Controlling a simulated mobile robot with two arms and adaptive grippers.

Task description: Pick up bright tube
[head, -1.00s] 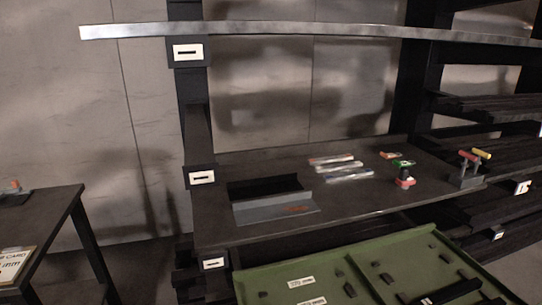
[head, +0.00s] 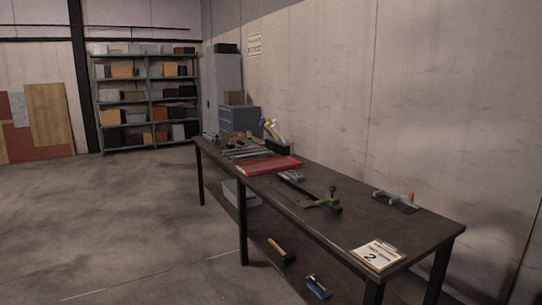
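No bright tube can be made out in the head view now. Neither of my grippers is in the view. A long dark workbench (head: 425,225) runs along the wall on the right. A clipboard card (head: 377,255) marked 2 lies at the near end of the bench.
A lower shelf under the bench holds a grey bin (head: 240,193), a hammer (head: 281,250) and a blue clamp (head: 318,287). A rack (head: 149,76) of boxes and leaning boards (head: 50,120) stand at the back. The floor (head: 110,220) on the left is clear.

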